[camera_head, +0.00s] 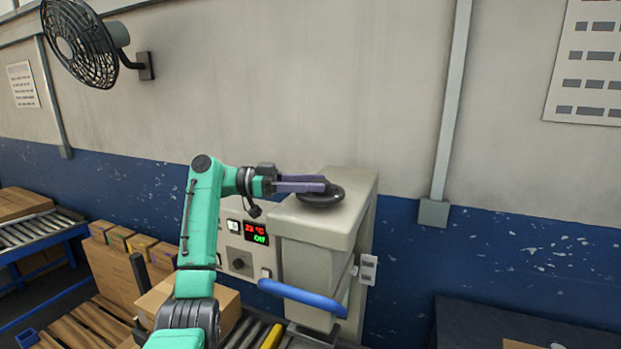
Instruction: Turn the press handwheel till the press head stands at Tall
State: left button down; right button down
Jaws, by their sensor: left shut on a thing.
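The black press handwheel (322,201) lies flat on top of the beige machine housing (345,225). My left gripper (318,186) reaches in from the left, its purple-grey fingers shut at the handwheel. The fingers hide part of the handwheel's upper side, and exactly where they grip it cannot be made out. A small light plate (368,270) with dark marks is on the housing's right side, too small to read. I cannot tell at which mark the press head stands. My right gripper is not in view.
A control panel (246,250) with a red and green display is left of the housing. A blue bar (303,297) juts out at the housing's front. Cardboard boxes (118,265) stand at the left. A wall fan (80,42) hangs top left. The space above the handwheel is free.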

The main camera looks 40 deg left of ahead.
pick_arm(q)
jog(key=shift+w+m+g+h+p, duration=0.15)
jog(key=shift+m+g+h+p, duration=0.55)
jog(key=shift+g, duration=0.3)
jog(key=shift+f, duration=0.2)
jog(key=shift+f+g, duration=0.2)
jog(key=shift+g, duration=0.1)
jog(key=shift+c, duration=1.6)
grip_release()
jog(key=shift+o, duration=0.2)
jog(key=shift+d+r, duration=0.1)
jog(key=shift+d, duration=0.05)
jog(key=shift+w, duration=0.15)
jog(key=shift+r, duration=0.1)
